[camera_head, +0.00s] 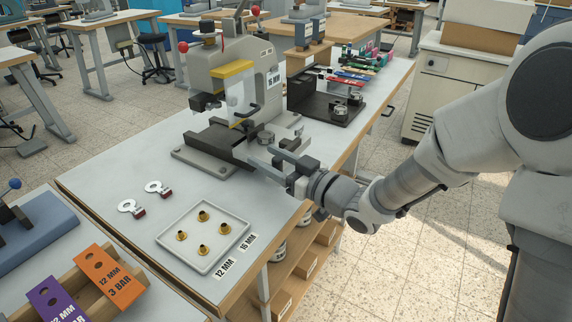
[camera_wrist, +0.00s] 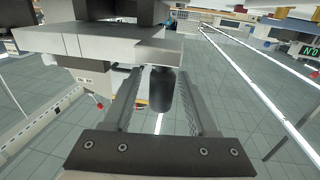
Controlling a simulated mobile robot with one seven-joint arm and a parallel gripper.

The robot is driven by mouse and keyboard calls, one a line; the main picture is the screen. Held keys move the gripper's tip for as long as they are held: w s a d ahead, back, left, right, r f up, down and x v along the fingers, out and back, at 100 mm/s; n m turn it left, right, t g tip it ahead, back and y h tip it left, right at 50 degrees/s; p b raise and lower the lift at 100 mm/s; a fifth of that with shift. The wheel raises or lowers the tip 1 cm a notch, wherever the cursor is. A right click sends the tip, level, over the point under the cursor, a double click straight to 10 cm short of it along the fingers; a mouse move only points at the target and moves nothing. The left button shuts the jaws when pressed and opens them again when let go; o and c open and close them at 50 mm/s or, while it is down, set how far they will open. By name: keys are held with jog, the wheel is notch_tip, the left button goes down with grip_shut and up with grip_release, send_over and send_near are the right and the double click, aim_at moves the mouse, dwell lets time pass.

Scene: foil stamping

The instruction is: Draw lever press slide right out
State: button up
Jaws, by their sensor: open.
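My gripper (camera_head: 268,160) is at the slide's right end, reaching in from the right, and hides part of that end. In the wrist view my gripper (camera_wrist: 160,100) is open. A dark upright cylinder (camera_wrist: 161,90), apparently the slide's handle, shows between the fingers with a gap on each side. I cannot tell how deep it sits between them.
A second dark fixture (camera_head: 325,95) stands behind the press. A white tray (camera_head: 167,238) with several brass pieces and two small metal tags (camera_head: 131,208) lie in front. The bench edge runs under my wrist; open floor is to the right.

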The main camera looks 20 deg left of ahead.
jog(key=b+v, duration=0.1)
jog(key=v, duration=1.6)
jog(key=shift+b, duration=0.4)
jog(key=shift+d, duration=0.15)
